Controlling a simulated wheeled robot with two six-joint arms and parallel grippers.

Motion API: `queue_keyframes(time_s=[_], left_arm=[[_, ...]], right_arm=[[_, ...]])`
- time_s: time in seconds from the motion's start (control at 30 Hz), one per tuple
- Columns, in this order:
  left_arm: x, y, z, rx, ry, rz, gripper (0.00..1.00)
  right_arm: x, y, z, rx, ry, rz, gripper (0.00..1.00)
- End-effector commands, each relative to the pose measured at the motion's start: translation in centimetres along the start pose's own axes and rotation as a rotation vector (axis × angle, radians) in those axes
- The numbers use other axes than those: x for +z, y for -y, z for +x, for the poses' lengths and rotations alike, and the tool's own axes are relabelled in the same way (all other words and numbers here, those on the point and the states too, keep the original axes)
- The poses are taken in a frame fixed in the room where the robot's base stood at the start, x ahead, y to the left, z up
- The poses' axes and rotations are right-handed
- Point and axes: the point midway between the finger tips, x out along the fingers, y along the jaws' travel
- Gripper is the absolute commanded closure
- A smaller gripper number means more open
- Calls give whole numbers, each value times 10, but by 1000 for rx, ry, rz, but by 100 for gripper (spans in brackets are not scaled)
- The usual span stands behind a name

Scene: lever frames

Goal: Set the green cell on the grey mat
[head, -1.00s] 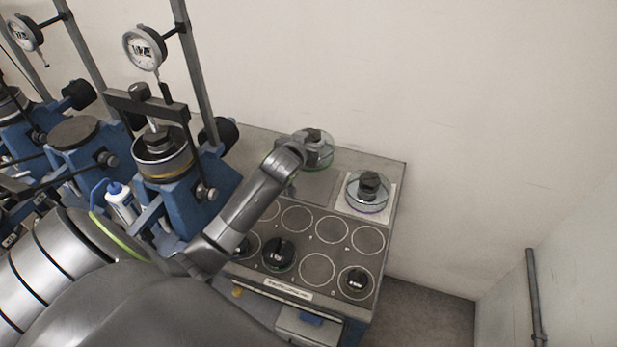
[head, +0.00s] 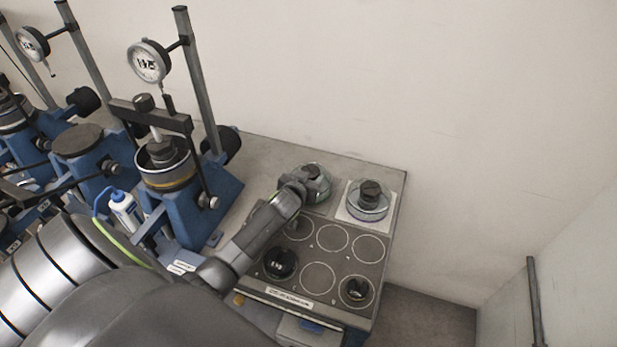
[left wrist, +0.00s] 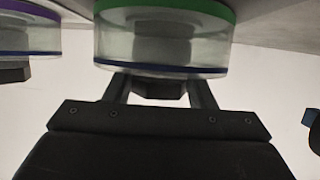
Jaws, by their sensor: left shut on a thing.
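The green cell (head: 321,180) is a clear round cell with a dark top knob, at the back of the bench. In the left wrist view the cell (left wrist: 160,45) shows a green band at one end and a blue band at the other. My left gripper (left wrist: 160,90) is shut on its dark knob; it also shows in the head view (head: 302,183). The grey mat (head: 326,207) lies at the cell, mostly hidden by the cell and my arm. I cannot tell whether the cell touches it. My right gripper is not in view.
A similar purple-banded cell (head: 368,208) stands on a white mat (head: 346,212) close to the right. A board (head: 342,262) with ringed spots and dark weights (head: 280,263) lies in front. A blue press (head: 190,210) with a dial stands at left.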

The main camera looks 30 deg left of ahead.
Motion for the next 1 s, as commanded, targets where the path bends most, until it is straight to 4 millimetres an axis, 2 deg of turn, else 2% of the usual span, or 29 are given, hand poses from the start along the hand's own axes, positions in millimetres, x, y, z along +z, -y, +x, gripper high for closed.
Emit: queue_keyframes(time_s=[0.37,0.4,0.53,0.87,1.0], left_arm=[[-1,-1,2,3,-10,1,100],[3,0,1,1,-1,0,47],[2,0,1,1,-1,0,30],[1,0,0,1,-1,0,28],[1,0,-6,1,-1,0,28]], right_arm=[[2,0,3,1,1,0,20],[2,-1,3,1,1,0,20],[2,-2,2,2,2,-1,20],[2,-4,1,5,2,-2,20],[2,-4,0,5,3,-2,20]])
